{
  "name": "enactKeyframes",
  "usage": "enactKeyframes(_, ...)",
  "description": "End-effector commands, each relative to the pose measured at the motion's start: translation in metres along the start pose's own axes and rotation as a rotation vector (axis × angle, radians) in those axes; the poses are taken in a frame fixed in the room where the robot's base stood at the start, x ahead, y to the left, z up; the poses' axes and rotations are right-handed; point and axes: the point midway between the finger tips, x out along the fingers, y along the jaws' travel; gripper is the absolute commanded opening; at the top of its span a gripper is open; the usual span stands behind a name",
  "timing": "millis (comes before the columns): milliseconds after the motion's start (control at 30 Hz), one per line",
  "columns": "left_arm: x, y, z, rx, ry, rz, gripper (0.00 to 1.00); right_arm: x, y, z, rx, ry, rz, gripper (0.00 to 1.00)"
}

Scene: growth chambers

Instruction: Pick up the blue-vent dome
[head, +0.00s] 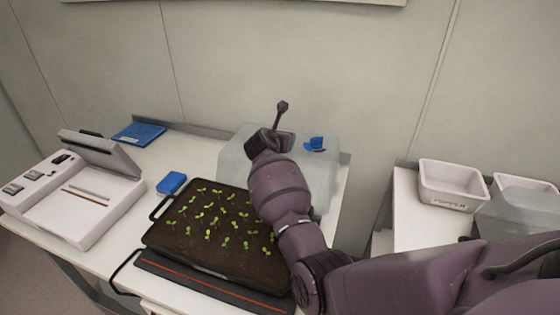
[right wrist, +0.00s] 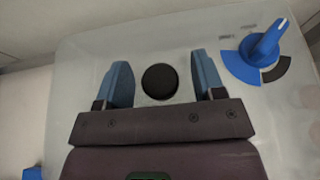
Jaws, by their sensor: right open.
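The blue-vent dome (head: 233,163) is a translucent box-shaped cover standing at the back of the white table, behind the seedling tray. Its blue vent dial (head: 315,144) sits on its top at the right and also shows in the right wrist view (right wrist: 262,47). A round black knob (right wrist: 160,81) is on the dome's top. My right gripper (right wrist: 161,84) is open over the dome, its two blue-grey fingers on either side of the knob. I cannot tell whether they touch it. My arm hides the dome's middle in the head view. My left gripper is not in view.
A black tray of seedlings (head: 163,243) stands in front of the dome. A blue block (head: 171,183), a blue pad (head: 138,133) and a white device with a raised lid (head: 75,205) are to the left. White bins (head: 452,202) stand on another table at the right.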

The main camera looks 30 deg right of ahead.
Motion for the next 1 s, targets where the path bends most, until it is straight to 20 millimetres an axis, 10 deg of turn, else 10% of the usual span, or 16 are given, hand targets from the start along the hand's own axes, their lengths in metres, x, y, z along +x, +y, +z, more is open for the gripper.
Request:
enactKeyframes(500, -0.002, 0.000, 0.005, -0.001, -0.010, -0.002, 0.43, -0.001, 0.000, 0.001, 0.000, -0.001, 0.000, 0.00)
enactKeyframes(1000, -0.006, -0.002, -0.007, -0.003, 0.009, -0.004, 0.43, -0.011, 0.000, 0.026, 0.004, -0.007, 0.001, 0.00)
